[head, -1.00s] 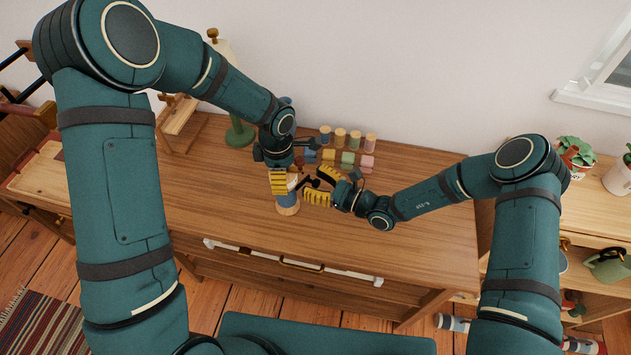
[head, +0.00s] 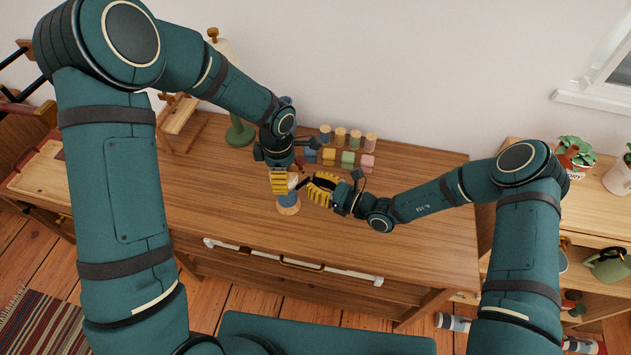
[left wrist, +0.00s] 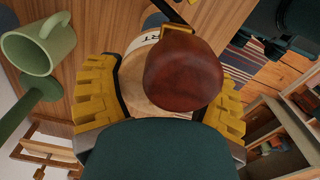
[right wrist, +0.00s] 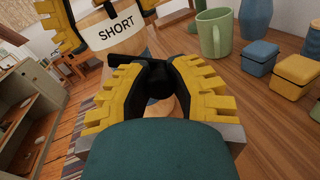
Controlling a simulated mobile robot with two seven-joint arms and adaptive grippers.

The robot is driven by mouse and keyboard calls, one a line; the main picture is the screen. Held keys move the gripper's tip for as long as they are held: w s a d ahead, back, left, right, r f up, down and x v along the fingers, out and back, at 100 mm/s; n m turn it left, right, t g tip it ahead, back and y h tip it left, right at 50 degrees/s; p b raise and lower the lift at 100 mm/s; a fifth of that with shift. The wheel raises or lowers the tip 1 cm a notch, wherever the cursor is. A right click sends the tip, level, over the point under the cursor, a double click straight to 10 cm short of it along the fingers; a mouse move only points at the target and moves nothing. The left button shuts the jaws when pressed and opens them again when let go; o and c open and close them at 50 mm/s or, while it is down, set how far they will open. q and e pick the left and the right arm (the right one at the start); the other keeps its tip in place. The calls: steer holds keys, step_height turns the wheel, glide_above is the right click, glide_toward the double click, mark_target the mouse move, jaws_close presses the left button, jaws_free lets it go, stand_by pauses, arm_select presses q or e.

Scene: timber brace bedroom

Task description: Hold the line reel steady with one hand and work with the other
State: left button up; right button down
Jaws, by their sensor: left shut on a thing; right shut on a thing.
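The line reel (head: 288,207) stands upright on the table, with a pale wooden base, a blue part and a white band reading "SHORT" (right wrist: 116,30). My left gripper (head: 280,182) is shut around its upper part from above. In the left wrist view a red-brown rounded top (left wrist: 183,75) sits between the yellow fingers and hides part of the reel. My right gripper (head: 321,188) is at the reel's right side. In the right wrist view its fingers are shut on a black handle (right wrist: 157,82), with the reel's lower part partly hidden behind it.
Behind the reel are several small lidded boxes (head: 348,158) and spools (head: 340,136). A green mug (right wrist: 214,34) stands near the reel. A green stand (head: 240,133) is behind my left forearm. The table front and right side (head: 430,245) are clear.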

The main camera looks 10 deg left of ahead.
mark_target(295, 195)
arm_select(q)
steer(key=shift+a, duration=0.1)
arm_select(e)
steer(key=m, duration=0.1)
steer(key=s+f+m, duration=0.1)
steer(key=m, duration=0.1)
steer(key=shift+a+f+m, duration=0.1)
steer(key=shift+f+m, duration=0.1)
steer(key=shift+m, duration=0.1)
steer(key=m, duration=0.2)
steer(key=shift+s+a+f+m, duration=0.15)
steer(key=shift+s+f+m, duration=0.15)
steer(key=shift+s+m, duration=0.1)
steer(key=shift+s+a+f+m, duration=0.1)
steer(key=shift+s+m, duration=0.2)
steer(key=shift+m, duration=0.65)
steer(key=shift+s+a+f+m, duration=0.15)
steer(key=shift+s+m, duration=0.2)
steer(key=shift+m, duration=0.55)
steer(key=shift+s+a+f+m, duration=0.1)
steer(key=shift+s+m, duration=0.2)
steer(key=shift+m, duration=0.65)
steer(key=c, duration=0.8)
jaws_free()
steer(key=shift+o, duration=0.2)
steer(key=v, duration=1.2)
